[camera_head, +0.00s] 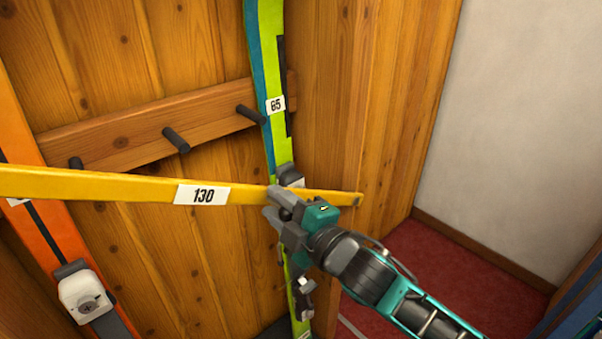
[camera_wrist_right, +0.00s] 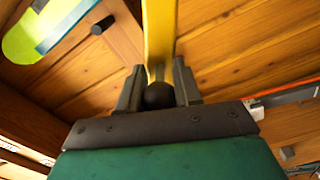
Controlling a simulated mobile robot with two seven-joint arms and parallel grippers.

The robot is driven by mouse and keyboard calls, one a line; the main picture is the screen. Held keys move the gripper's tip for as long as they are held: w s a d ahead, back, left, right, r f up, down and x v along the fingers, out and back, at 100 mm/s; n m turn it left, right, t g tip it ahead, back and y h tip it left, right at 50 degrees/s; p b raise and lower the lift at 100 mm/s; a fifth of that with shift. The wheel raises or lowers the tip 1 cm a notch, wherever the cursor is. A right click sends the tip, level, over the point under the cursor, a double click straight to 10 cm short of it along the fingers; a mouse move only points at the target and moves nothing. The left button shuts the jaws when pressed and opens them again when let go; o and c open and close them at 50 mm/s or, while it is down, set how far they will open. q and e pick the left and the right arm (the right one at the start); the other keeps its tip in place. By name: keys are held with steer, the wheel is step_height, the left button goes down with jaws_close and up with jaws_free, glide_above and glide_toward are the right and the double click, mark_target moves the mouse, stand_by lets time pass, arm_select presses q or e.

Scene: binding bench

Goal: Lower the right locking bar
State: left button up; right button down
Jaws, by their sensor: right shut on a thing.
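The yellow locking bar (camera_head: 120,186), labelled 130, runs across the head view from the left edge to its end near the wooden edge at the right. It lies close to level, dipping slightly to the right. My right gripper (camera_head: 280,200) is at the bar near its right end. In the right wrist view the yellow bar (camera_wrist_right: 159,35) runs up from between the fingers of the gripper (camera_wrist_right: 158,88), which is shut on it. A dark round knob (camera_wrist_right: 159,96) sits between the fingers, below the bar. My left gripper is not in view.
A green and blue ski (camera_head: 273,60) labelled 65 stands behind the bar. An orange ski (camera_head: 58,235) with a binding (camera_head: 84,295) stands at the left. A wooden rail (camera_head: 150,128) with dark pegs crosses the panel. Red floor (camera_head: 440,275) is open at the right.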

arm_select(q)
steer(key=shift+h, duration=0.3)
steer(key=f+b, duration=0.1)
steer(key=b, duration=0.1)
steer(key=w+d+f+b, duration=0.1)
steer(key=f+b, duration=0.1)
steer(key=b, duration=0.1)
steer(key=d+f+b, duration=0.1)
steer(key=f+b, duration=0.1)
steer(key=b, duration=0.1)
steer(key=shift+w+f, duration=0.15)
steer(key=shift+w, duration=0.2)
arm_select(e)
steer(key=s+a+f+n, duration=0.1)
steer(key=f+n, duration=0.2)
steer(key=f, duration=0.4)
steer(key=s+a+f+n, duration=0.1)
steer(key=a+f+n, duration=0.1)
steer(key=f, duration=0.6)
steer(key=shift+s+f+n, duration=0.25)
steer(key=shift+n, duration=0.35)
steer(key=shift+f, duration=0.15)
steer(key=c, duration=0.8)
jaws_free()
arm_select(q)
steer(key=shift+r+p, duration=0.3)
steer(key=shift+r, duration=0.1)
arm_select(e)
steer(key=v, duration=1.2)
steer(key=shift+s+d, duration=0.3)
